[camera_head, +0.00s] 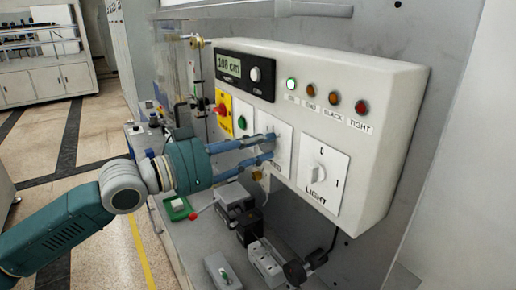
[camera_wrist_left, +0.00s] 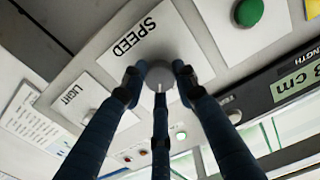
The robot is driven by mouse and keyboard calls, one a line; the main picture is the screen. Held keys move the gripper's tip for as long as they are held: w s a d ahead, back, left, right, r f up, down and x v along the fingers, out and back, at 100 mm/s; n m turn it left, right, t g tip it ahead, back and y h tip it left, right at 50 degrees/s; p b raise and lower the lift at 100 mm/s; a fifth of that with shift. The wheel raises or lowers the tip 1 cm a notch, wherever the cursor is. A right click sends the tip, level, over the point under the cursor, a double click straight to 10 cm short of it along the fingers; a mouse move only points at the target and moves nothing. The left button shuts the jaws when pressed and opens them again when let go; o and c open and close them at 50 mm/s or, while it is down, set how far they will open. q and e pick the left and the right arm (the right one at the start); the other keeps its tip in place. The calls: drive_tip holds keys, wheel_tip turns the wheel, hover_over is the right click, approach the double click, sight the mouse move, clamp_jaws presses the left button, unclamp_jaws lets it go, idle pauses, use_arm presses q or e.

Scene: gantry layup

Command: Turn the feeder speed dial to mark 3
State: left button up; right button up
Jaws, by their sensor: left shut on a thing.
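The speed dial (camera_wrist_left: 158,76) is a round grey knob on a white plate labelled SPEED (camera_wrist_left: 134,38) in the left wrist view. A pale line shows on the dial, but its scale marks cannot be read. My left gripper (camera_head: 270,147) comes in from the left in the head view and is shut on the dial. Its blue fingers surround the dial's rim in the left wrist view (camera_wrist_left: 160,82). In the head view the fingers hide the dial and part of its white plate (camera_head: 284,146). My right gripper is not in view.
The light switch (camera_head: 318,174) is right of the speed plate. A green button (camera_head: 242,122) and a red knob on a yellow plate (camera_head: 220,109) are left. Above are a 108 cm display (camera_head: 230,66) and indicator lamps, the leftmost lit green (camera_head: 291,84). Small devices (camera_head: 238,205) stand below.

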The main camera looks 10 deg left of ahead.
use_arm(q)
drive_tip(key=shift+r+m, duration=0.4)
drive_tip(key=shift+m, duration=0.2)
drive_tip(key=o, duration=1.1)
drive_tip(key=shift+o, duration=0.2)
drive_tip(key=v, duration=0.7)
drive_tip(key=shift+f, duration=0.15)
drive_tip(key=shift+s+a, duration=0.25)
